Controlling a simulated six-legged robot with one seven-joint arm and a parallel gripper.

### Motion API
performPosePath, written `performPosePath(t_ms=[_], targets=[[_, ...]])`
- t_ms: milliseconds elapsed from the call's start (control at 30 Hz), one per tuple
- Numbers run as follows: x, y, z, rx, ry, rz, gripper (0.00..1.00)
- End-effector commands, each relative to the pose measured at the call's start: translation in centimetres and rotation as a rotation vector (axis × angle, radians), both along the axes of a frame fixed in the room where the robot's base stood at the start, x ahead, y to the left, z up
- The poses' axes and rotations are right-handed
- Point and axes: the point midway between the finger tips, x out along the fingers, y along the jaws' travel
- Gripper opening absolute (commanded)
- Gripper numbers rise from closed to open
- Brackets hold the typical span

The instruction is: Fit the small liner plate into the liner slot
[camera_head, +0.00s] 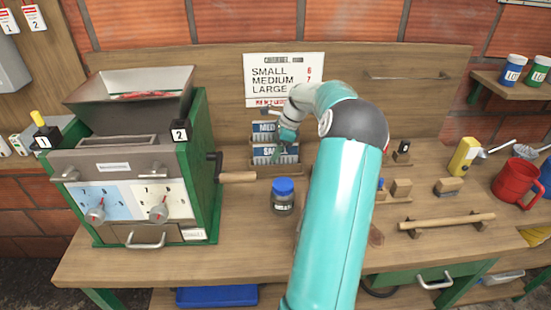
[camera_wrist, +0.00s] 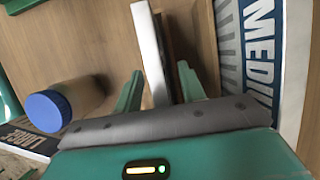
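In the head view, the plate labelled with the start of "SMALL" (camera_head: 275,152) stands upright in front of the medium plate (camera_head: 264,127) in a wooden rack on the bench. My gripper (camera_head: 287,135) is at the rack. In the wrist view, my gripper (camera_wrist: 160,82) has its fingers apart on both sides of an upright plate seen edge-on (camera_wrist: 150,50). Small gaps seem to show beside it, and its label is hidden. The medium label (camera_wrist: 262,45) lies to the right there. I cannot make out the liner slot for sure; the green pulper (camera_head: 205,150) stands at left.
A blue-lidded jar (camera_head: 283,196) stands in front of the rack, and also shows in the wrist view (camera_wrist: 62,108). The pulper's wooden crank handle (camera_head: 238,177) sticks out toward the rack. A size sign (camera_head: 283,82) stands behind. A wooden bar (camera_head: 445,222) and red mug (camera_head: 515,182) are right.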

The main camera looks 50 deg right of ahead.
Motion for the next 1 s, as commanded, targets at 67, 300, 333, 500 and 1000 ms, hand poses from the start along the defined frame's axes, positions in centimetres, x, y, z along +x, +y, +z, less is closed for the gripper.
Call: performPosePath(t_ms=[67, 300, 333, 500, 1000], targets=[[0.0, 0.0, 0.0, 0.0, 0.0, 0.0, 0.4], [0.0, 0.0, 0.0, 0.0, 0.0, 0.0, 0.0], [0.0, 0.0, 0.0, 0.0, 0.0, 0.0, 0.0], [0.0, 0.0, 0.1, -0.001, -0.001, 0.0, 0.0], [0.1, 0.0, 3.1, -0.004, -0.001, 0.0, 0.0]])
